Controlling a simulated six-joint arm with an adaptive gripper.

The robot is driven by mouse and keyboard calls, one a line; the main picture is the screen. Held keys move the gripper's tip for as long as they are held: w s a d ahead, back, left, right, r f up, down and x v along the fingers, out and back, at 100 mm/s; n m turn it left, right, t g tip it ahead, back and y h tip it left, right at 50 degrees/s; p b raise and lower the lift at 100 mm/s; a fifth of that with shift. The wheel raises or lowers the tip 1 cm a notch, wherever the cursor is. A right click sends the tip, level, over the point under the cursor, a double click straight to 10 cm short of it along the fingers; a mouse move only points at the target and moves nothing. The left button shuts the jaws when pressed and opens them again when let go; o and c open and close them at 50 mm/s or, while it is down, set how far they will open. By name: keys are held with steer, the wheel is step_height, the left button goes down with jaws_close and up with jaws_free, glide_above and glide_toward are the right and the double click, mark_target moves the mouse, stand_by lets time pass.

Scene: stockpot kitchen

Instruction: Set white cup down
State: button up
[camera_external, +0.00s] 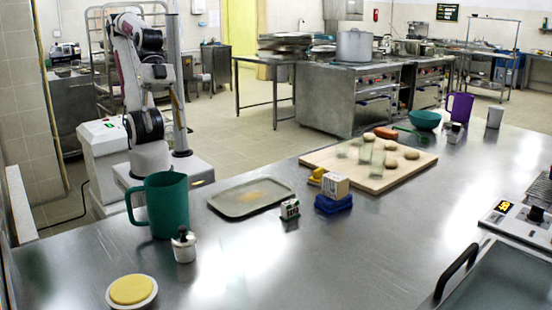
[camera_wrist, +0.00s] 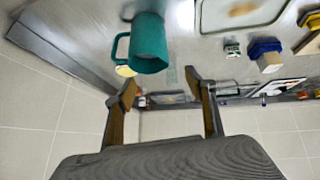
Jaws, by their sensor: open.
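The white cup (camera_external: 495,117) stands upright at the far right end of the steel table, beside the purple jug. I cannot make it out in the wrist view. My gripper (camera_wrist: 161,82) is open, with nothing between its two fingers. My arm is folded up beyond the left end of the table, far from the cup. My gripper cannot be made out clearly in the external view.
The table (camera_external: 330,260) holds a teal jug (camera_external: 165,205), lidded white pot (camera_external: 184,247), tray (camera_external: 250,198), cutting board (camera_external: 325,163) with food and glasses, teal bowl (camera_external: 424,120) and purple jug (camera_external: 459,107). The front middle is clear.

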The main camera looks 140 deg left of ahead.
steer(key=s+a+f+g+y, duration=0.1)
steer(key=s+a+f, duration=0.2)
steer(key=s, duration=0.4)
steer(key=shift+a+f+g+y, duration=0.2)
steer(key=shift+a+g+y, duration=0.15)
steer(key=shift+a, duration=0.55)
